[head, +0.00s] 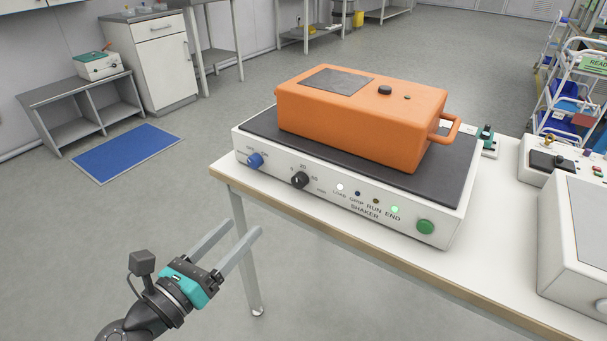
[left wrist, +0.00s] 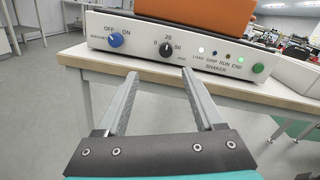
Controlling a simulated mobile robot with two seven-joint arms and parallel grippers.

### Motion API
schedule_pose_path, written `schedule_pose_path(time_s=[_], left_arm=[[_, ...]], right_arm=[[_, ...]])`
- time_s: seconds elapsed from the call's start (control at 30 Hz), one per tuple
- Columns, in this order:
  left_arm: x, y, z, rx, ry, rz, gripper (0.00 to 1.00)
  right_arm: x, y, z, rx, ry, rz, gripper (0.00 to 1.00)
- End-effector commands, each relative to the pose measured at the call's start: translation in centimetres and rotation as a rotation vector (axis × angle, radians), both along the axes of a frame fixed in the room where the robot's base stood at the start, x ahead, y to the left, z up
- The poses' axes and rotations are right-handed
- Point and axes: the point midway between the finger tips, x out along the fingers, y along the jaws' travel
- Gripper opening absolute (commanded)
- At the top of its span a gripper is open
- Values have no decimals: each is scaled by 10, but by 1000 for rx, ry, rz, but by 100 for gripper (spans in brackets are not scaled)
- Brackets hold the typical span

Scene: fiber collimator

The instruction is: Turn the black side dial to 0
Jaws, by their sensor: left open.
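My right gripper is not in view.
A blue knob (head: 255,160) marked OFF and ON sits left of the dial; a green button (head: 425,227) and a lit END lamp (head: 394,209) sit right. An orange case (head: 355,115) stands on the shaker. The table edge (head: 340,236) runs below the panel.

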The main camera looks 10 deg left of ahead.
Motion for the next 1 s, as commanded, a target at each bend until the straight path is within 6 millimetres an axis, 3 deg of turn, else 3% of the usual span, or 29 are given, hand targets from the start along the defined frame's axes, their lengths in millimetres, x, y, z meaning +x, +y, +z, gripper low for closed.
schedule_pose_path(time_s=[0.23, 0.33, 1.0], left_arm=[[3, -9, -2, 105, -11, -49, 70], [12, -12, -1, 104, -12, -49, 70], [104, -45, -1, 96, -13, -45, 70]], right_arm=[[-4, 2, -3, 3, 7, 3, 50], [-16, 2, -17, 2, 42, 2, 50], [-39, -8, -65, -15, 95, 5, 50]])
